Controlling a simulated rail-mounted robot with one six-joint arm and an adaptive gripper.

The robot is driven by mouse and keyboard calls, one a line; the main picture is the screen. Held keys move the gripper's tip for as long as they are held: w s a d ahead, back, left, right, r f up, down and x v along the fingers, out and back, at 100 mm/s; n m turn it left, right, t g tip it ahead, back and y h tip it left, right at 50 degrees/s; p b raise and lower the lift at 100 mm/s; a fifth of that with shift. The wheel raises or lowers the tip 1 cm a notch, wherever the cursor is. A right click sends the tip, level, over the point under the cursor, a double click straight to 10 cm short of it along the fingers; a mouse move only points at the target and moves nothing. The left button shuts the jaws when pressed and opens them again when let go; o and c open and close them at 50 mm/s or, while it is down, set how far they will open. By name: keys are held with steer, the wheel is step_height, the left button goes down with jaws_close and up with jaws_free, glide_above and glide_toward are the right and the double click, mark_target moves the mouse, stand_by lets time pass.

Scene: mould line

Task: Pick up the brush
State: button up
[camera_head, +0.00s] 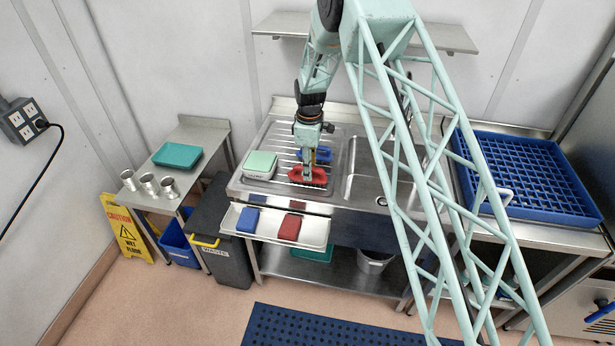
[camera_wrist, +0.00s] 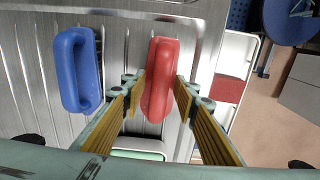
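A red brush (camera_head: 308,177) with a raised handle lies on the ribbed drainboard; it also shows in the wrist view (camera_wrist: 162,60). A similar blue brush (camera_head: 318,154) lies beside it, to the left in the wrist view (camera_wrist: 77,70). My gripper (camera_head: 309,168) points down at the red brush. In the wrist view its yellow-padded fingers (camera_wrist: 160,92) are apart, one on each side of the red brush's near end. I cannot tell whether the pads touch it.
A green-and-white box (camera_head: 260,165) stands on the drainboard, left of the brushes. A front tray (camera_head: 268,226) holds a blue block (camera_head: 247,220) and a red block (camera_head: 290,227). The sink basin (camera_head: 370,184) is to the right. A blue rack (camera_head: 525,178) stands further right.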

steer(key=shift+c, duration=0.5)
steer(key=c, duration=0.8)
steer(key=shift+r, duration=0.1)
steer(key=shift+r+b, duration=0.5)
steer(key=shift+r, duration=1.2)
steer(key=shift+s+d, duration=0.3)
steer(key=shift+s, duration=0.05)
steer(key=s+d+r+b, duration=0.1)
steer(key=s+d+b, duration=0.1)
steer(key=s+d, duration=0.8)
steer(key=shift+s+d+r+b, duration=0.2)
steer(key=shift+s+b, duration=0.1)
steer(key=shift+s, duration=0.15)
